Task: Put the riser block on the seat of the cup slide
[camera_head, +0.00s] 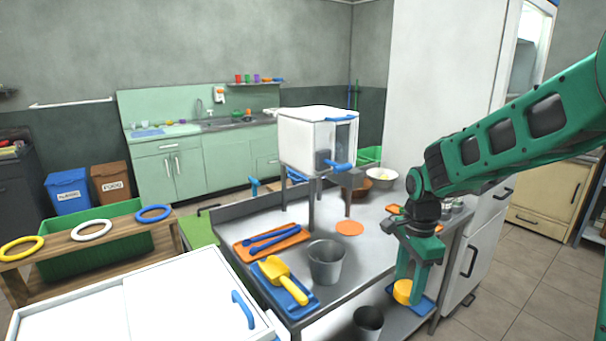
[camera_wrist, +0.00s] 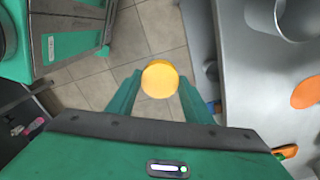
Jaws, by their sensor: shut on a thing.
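The riser block, a round yellow-orange block (camera_head: 403,291), is between the fingertips of my gripper (camera_head: 408,285). In the wrist view the block (camera_wrist: 160,79) shows as a round yellow disc between the two green fingers (camera_wrist: 160,90), with floor tiles below it. My gripper is shut on it and points down near the right end of the steel counter. The block looks held in the air, clear of the counter top. A flat orange disc (camera_head: 349,228) lies on the counter near the legs of the white press box (camera_head: 308,142). I cannot clearly make out the cup slide or its seat.
A metal bucket (camera_head: 326,262), a blue tray with a yellow scoop (camera_head: 281,277) and an orange tray (camera_head: 273,242) stand on the counter's left part. A white bowl (camera_head: 382,177) is at the back. A blue tray (camera_head: 427,308) shows low behind my gripper.

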